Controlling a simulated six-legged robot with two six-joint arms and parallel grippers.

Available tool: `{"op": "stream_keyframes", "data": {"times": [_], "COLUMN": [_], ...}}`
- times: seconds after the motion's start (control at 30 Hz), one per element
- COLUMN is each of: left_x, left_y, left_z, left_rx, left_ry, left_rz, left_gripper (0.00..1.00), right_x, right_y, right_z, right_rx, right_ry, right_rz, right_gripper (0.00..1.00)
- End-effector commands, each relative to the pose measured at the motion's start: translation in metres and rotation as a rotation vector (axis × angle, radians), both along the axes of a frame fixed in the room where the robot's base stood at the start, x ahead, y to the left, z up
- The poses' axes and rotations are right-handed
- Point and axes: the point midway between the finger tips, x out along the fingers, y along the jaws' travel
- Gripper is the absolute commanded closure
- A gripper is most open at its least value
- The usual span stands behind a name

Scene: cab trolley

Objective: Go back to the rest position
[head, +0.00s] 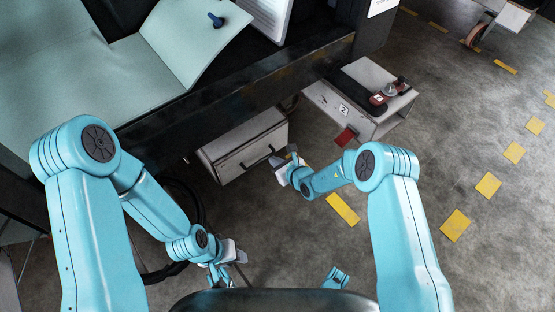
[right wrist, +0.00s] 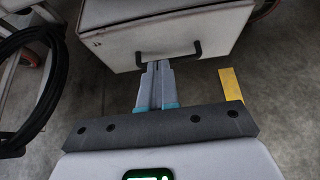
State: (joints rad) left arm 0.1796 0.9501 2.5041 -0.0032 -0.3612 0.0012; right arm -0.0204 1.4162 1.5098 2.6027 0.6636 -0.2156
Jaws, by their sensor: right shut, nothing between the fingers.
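My right gripper (head: 290,160) is in front of the grey drawer box (head: 238,140) under the bench. Its fingers are shut and empty. In the right wrist view the closed fingertips (right wrist: 157,68) point at the box front (right wrist: 125,45) and overlap its dark handle (right wrist: 183,51). I cannot tell whether they touch it. My left gripper (head: 230,262) hangs low at the front, left of centre, partly hidden by its wrist; its finger opening is unclear.
A grey cabinet (head: 392,120) marked 2 stands right of the box, with a black pad and a red-handled item (head: 380,98) on top. A red part (head: 346,136) juts from its front. A dark bench edge (head: 215,90) runs above. Open floor (head: 490,240) lies right.

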Motion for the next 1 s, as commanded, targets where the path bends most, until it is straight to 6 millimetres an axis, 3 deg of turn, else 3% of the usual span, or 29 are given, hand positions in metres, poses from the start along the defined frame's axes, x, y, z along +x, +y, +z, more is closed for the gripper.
{"op": "stream_keyframes", "data": {"times": [0.27,0.37,0.47,0.57,0.7,0.8,0.9,1.0], "left_x": [-0.001,-0.001,-0.001,-0.001,-0.001,-0.001,-0.001,-0.001], "left_y": [-0.001,-0.001,-0.001,-0.001,-0.001,-0.001,-0.001,-0.001], "left_z": [0.005,0.005,0.005,0.005,0.005,0.005,0.005,0.005], "left_rx": [0.000,0.000,0.000,0.000,0.000,0.000,0.000,0.000], "left_ry": [0.001,0.002,0.002,0.002,0.002,0.002,0.002,0.002], "left_rz": [-0.005,-0.004,-0.004,-0.004,-0.004,-0.004,-0.004,-0.004], "left_gripper": [0.61,0.61,0.61,0.61,0.61,0.61,0.61,0.61], "right_x": [-0.011,-0.026,-0.066,-0.128,-0.210,-0.256,-0.287,-0.304], "right_y": [-0.007,-0.003,0.003,-0.002,-0.033,-0.064,-0.096,-0.119], "right_z": [0.006,0.002,-0.005,-0.014,-0.022,-0.022,-0.019,-0.013], "right_rx": [-0.002,-0.026,-0.092,-0.205,-0.395,-0.541,-0.686,-0.813], "right_ry": [0.001,0.020,0.065,0.117,0.140,0.106,0.022,-0.101], "right_rz": [0.004,0.073,0.259,0.528,0.909,1.161,1.387,1.563], "right_gripper": [1.00,1.00,1.00,1.00,1.00,1.00,1.00,1.00]}}
